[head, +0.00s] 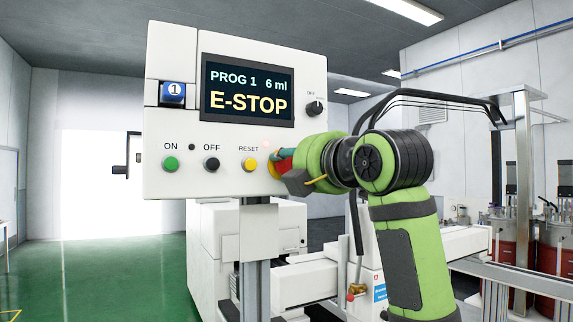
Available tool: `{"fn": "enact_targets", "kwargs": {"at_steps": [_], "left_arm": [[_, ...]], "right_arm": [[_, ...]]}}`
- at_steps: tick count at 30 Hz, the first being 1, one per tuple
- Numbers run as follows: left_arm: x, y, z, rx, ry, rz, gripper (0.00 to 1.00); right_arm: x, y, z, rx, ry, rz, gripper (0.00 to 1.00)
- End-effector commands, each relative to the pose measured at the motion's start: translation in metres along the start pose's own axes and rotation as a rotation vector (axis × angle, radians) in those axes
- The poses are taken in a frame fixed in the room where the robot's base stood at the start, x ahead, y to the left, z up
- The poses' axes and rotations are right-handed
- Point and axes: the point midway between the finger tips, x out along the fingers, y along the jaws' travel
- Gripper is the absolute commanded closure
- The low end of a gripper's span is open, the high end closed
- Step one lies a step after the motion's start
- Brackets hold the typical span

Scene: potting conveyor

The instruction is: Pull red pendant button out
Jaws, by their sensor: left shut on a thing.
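The red pendant button (288,154) sits on a yellow backing at the lower right of the white pendant panel (228,155) in the head view. My left gripper (285,168) is at the button, shut on it. The fingers and the green wrist cover most of the button, so how far it stands out cannot be seen. The pendant screen (248,91) reads "PROG 1 6 ml" and "E-STOP". My right gripper is not in view.
A green ON button (171,164), a black OFF button (212,164) and a yellow RESET button (250,164) sit left of the gripper. A black knob (314,108) is above it. White machinery (290,280) stands behind and below. Green floor (100,270) is open at left.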

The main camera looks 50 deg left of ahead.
Motion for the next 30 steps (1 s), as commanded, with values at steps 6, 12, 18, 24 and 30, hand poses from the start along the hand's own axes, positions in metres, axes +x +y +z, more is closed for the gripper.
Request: {"fn": "enact_targets", "kwargs": {"at_steps": [6,12,18,24,30], "left_arm": [[-0.001,0.000,0.000,0.000,0.000,0.000,0.93],[-0.004,0.000,0.000,0.000,-0.001,0.000,0.93],[-0.008,-0.001,0.001,0.000,-0.001,-0.002,0.93],[-0.011,-0.001,0.000,0.001,0.000,-0.003,0.93],[-0.010,-0.001,0.000,0.000,0.000,-0.002,0.44]], "right_arm": [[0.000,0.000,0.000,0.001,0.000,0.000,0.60],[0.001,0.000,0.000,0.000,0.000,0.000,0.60],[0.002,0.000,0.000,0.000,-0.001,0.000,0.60],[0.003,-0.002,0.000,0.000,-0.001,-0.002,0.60],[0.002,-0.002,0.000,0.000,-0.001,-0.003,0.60]]}}
